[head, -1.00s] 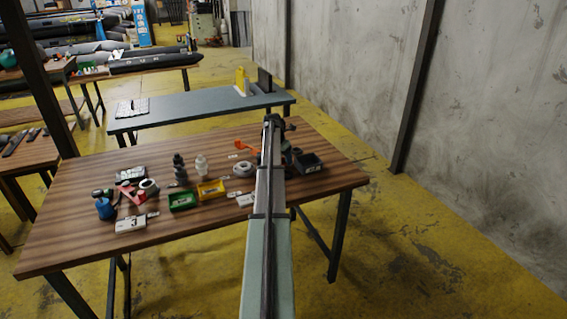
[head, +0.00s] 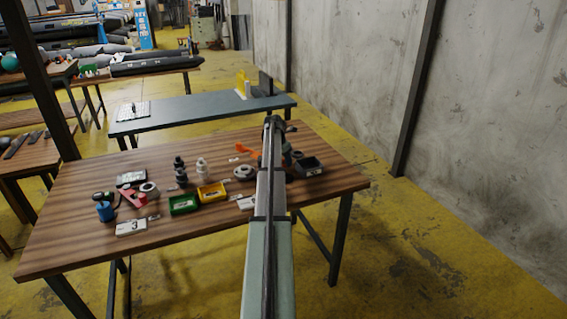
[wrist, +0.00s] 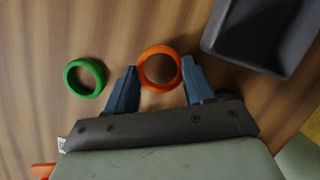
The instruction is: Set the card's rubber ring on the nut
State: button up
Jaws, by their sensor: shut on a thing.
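My gripper (wrist: 159,70) has its two blue fingers shut on an orange ring (wrist: 160,49), one fingertip at each side of it. A green ring (wrist: 67,78) lies on the wooden table left of the fingers, apart from them. In the head view my arm hides the gripper and the ring. A white card marked 3 (head: 131,227) lies at the table's front left. Another card (head: 131,178) lies farther back, and a third (head: 245,203) is beside my arm; their marks are too small to read. I cannot pick out the nut for sure.
A dark open tray (wrist: 240,55) is close to the right finger; it also shows in the head view (head: 322,171). A green bin (head: 183,210), a yellow bin (head: 212,200), a grey round part (head: 244,172) and small bottles stand left of my arm.

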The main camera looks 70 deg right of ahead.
notch_tip(320, 180, up, 8)
jog(key=w+a+r+n, duration=0.1)
jog(key=w+a+r, duration=0.2)
jog(key=w+a, duration=0.4)
jog(key=w+a+r+n, duration=0.1)
jog(key=w+a+r, duration=0.2)
jog(key=w+a, duration=0.35)
jog(key=shift+s+a+f+m+g, duration=0.15)
jog(key=shift+f+m, duration=0.7)
jog(key=shift+f, duration=0.65)
jog(key=shift+s+d+f+m+g, duration=0.1)
jog(key=shift+s+f+m, duration=0.1)
jog(key=shift+f+m, duration=1)
jog(key=shift+s+a+f+m+g, duration=0.15)
jog(key=shift+f+m, duration=0.3)
jog(key=shift+f, duration=1.4)
jog(key=shift+f, duration=0.55)
jog(key=o, duration=1.4)
